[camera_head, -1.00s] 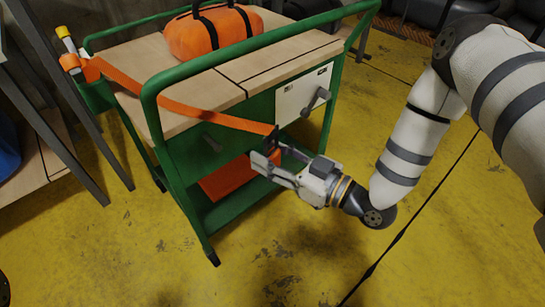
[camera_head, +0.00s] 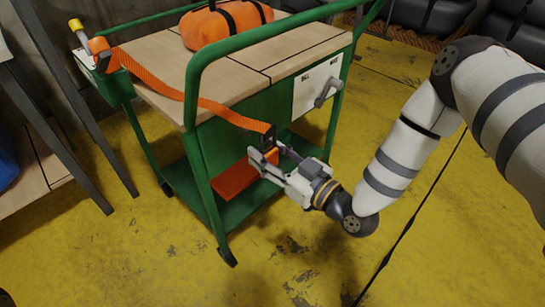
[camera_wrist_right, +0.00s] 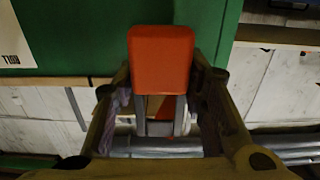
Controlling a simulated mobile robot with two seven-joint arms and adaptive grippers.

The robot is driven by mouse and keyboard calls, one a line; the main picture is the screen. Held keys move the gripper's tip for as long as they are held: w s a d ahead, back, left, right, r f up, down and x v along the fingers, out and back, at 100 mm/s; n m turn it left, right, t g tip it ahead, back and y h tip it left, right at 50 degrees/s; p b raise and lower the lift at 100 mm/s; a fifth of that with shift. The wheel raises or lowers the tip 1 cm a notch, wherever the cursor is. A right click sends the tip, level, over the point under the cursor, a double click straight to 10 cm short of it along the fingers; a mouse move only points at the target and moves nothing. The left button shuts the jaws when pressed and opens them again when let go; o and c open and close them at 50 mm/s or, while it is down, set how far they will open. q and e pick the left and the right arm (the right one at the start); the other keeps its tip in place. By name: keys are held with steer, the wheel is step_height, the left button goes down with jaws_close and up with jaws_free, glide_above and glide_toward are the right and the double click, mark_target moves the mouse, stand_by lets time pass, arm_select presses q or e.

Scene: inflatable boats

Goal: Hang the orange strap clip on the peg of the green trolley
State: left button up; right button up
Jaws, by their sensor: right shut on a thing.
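The orange strap clip (camera_wrist_right: 162,60) shows as an orange block between the fingers in the right wrist view. My right gripper is shut on it, in front of the trolley's front side and above the floor. A dark fitting at the strap's end sits at the fingertips in the head view. My left gripper is not in view.
An orange bag (camera_head: 226,25) lies on the trolley top. A white panel with a grey handle (camera_head: 325,92) is on the trolley's front. An orange box (camera_head: 232,179) sits on the lower shelf. The yellow floor (camera_head: 290,260) is clear in front. Dark legs stand at the left.

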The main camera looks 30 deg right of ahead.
mark_target(233, 132)
steer(key=shift+f+b+x, duration=0.2)
steer(key=shift+b+x, duration=1.05)
steer(key=shift+x, duration=0.75)
steer(key=shift+f+b+x, duration=0.25)
steer(key=shift+b+x, duration=0.95)
steer(key=shift+x, duration=0.8)
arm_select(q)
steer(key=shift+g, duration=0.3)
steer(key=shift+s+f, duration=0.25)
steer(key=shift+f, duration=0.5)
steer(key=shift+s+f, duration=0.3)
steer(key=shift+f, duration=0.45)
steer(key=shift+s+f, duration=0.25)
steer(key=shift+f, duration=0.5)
arm_select(e)
steer(key=shift+w+a+f, duration=0.25)
steer(key=shift+w, duration=0.35)
steer(key=o, duration=1.3)
